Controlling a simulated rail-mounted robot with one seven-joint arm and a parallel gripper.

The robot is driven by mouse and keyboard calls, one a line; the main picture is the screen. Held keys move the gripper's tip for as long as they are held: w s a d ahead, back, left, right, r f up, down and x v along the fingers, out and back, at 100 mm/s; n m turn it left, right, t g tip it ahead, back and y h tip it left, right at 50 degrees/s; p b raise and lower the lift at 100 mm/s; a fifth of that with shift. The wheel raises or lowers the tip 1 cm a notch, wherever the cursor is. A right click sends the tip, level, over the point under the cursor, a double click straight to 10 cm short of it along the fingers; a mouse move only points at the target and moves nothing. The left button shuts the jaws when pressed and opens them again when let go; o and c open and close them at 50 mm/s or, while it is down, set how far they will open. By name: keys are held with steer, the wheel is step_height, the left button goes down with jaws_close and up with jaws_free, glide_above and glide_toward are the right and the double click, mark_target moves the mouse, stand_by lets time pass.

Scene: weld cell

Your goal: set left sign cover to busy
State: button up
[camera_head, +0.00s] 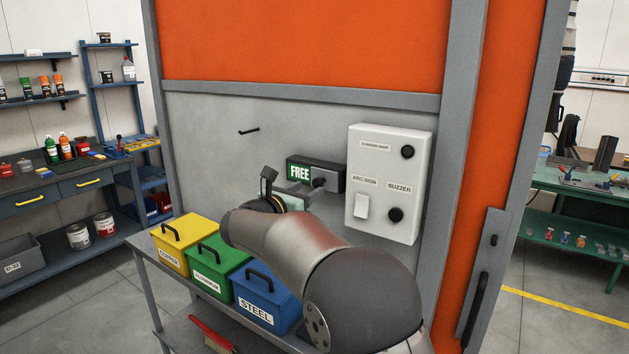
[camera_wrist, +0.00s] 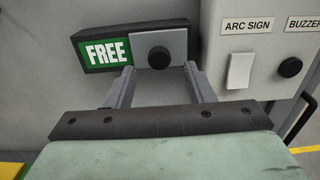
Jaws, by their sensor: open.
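The sign (camera_head: 300,171) is a dark box on the grey wall panel, with a green FREE field on its left; it also shows in the wrist view (camera_wrist: 106,53). Its grey sliding cover (camera_wrist: 178,42) sits over the right part and carries a round black knob (camera_wrist: 160,57). The cover also shows in the head view (camera_head: 336,182). My gripper (camera_wrist: 160,69) is open and empty in front of the sign, its fingertips to the left and right of the knob. I cannot tell whether they touch anything. In the head view my arm partly hides my gripper (camera_head: 297,190).
A white control box (camera_head: 385,215) with an ARC SIGN rocker switch (camera_wrist: 239,70) and a black BUZZER button (camera_wrist: 290,67) stands close right of the sign. Below, yellow (camera_head: 173,238), green (camera_head: 207,270) and blue (camera_head: 262,305) lidded bins stand on a bench. A black hook (camera_head: 249,131) juts from the panel.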

mark_target(316, 184)
steer(key=shift+p+x, duration=0.45)
steer(key=shift+x, duration=1.7)
